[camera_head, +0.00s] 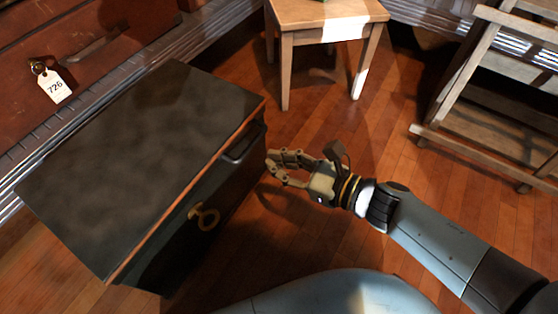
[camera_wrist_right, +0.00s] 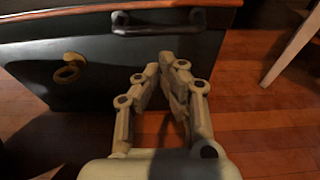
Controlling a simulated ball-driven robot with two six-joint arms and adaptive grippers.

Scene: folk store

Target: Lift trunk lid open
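The trunk (camera_head: 140,150) is a dark box with a mottled black top and a thin reddish edge, at the left of the head view. Its lid looks closed. A dark handle (camera_head: 243,143) is on its front face near the top right edge, and the wrist view shows it too (camera_wrist_right: 172,21). A brass ring fitting (camera_head: 204,216) is on the same face. My right gripper (camera_head: 271,162) is in front of that face, just right of the handle and apart from it. In the wrist view its fingertips (camera_wrist_right: 165,63) meet below the handle, with nothing between them. My left gripper is not in view.
A brown case (camera_head: 95,40) with a white tag marked 726 (camera_head: 54,86) stands behind the trunk. A small wooden table (camera_head: 320,15) is at the top, and a wooden rack (camera_head: 490,120) is at the right. Wooden floor (camera_head: 340,125) lies open between them.

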